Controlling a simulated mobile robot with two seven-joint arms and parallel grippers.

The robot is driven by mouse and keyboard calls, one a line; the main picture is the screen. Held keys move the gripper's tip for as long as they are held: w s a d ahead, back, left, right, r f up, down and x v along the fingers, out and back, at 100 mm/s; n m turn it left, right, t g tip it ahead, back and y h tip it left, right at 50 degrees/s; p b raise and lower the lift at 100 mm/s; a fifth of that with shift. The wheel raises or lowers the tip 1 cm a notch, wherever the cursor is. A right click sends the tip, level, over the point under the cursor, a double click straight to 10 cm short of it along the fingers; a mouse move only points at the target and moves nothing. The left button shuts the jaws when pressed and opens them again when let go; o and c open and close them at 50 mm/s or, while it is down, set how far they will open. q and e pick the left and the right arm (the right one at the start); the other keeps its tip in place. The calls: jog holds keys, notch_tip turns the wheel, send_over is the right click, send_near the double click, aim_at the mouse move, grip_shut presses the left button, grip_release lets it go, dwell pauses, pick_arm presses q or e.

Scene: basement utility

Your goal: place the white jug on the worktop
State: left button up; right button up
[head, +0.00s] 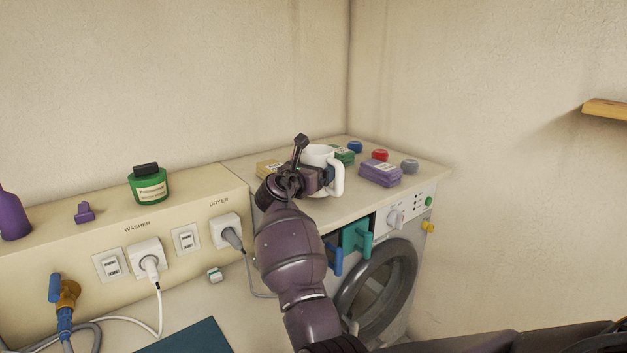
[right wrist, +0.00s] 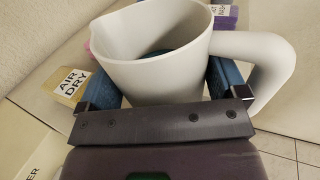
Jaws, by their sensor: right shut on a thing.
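The white jug (head: 322,156) is upright over the worktop (head: 348,205) of the front-loading machine. My right gripper (head: 322,178) is shut on the jug's body, one finger on each side. In the right wrist view the jug (right wrist: 150,68) sits between the blue finger pads, its open rim up and its handle to the right. I cannot tell whether the jug's base touches the worktop or is just above it. My left gripper is not in view.
The front strip is clear. A socket ledge (head: 120,228) with a green jar (head: 149,186) stands left.

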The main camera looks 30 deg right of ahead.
notch_tip(320, 180, down, 2)
jog(key=shift+f, duration=0.25)
jog(key=o, duration=0.9)
jog(key=shift+f, duration=0.15)
jog(key=shift+c, duration=0.2)
